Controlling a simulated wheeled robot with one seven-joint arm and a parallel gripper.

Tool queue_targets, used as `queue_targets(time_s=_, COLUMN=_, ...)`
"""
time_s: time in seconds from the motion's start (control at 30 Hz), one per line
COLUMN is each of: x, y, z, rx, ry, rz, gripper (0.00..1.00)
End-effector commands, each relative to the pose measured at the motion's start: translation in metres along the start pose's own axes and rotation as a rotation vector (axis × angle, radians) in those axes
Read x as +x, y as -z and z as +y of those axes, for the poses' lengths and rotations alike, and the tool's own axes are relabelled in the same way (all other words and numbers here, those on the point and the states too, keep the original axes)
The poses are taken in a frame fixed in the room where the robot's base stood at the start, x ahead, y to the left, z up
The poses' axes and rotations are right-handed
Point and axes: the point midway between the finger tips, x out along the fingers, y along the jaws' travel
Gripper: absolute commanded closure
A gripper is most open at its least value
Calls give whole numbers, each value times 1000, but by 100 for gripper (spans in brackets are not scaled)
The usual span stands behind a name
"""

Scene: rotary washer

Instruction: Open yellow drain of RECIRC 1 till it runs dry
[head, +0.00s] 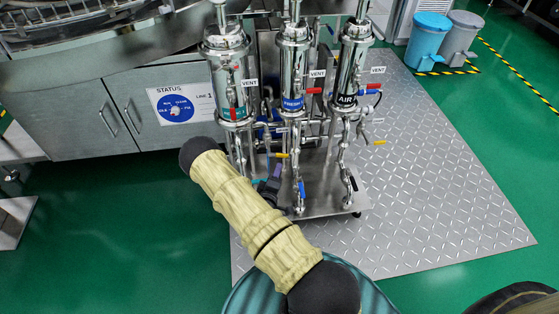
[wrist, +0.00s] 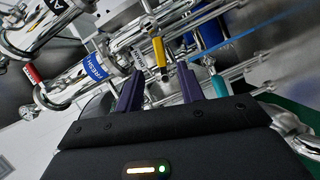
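Three steel filter housings stand on a low cart in the head view. A yellow handle (head: 281,155) shows low between the left and middle housings. My gripper (head: 270,182) is just below it, its fingers partly hidden by my arm. In the wrist view my gripper (wrist: 160,72) has its two purple fingers apart, with nothing between them. The yellow handle (wrist: 159,52) lies just beyond the fingertips, roughly centred in the gap. Whether any liquid runs cannot be seen.
The middle housing has a blue FRESH label (head: 292,103), the right a black AIR label (head: 347,99). Another yellow handle (head: 379,142) is at right. A teal handle (wrist: 218,86) sits right of my fingers. A blue handle (head: 302,188) is low. The diamond plate (head: 440,190) is clear at right.

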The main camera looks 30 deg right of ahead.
Motion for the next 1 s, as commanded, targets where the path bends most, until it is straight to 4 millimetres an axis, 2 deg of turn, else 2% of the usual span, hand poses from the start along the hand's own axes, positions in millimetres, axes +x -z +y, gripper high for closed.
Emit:
queue_targets(time_s=0.03, x=-12, y=1, z=2, rx=-4, ry=4, rz=3, gripper=62)
queue_targets(time_s=0.2, x=-45, y=1, z=2, rx=-5, ry=4, rz=1, gripper=62)
queue_targets(time_s=0.33, x=-64, y=1, z=1, rx=-3, ry=3, rz=1, gripper=62)
queue_targets(time_s=0.5, x=-74, y=0, z=0, rx=-1, ry=1, rz=1, gripper=62)
queue_targets(time_s=0.73, x=-74, y=0, z=0, rx=0, ry=0, rz=0, gripper=62)
queue_targets(time_s=0.93, x=-72, y=6, z=4, rx=37, ry=28, rz=-16, gripper=100)
queue_targets(time_s=1.0, x=-69, y=13, z=8, rx=82, ry=64, rz=-36, gripper=100)
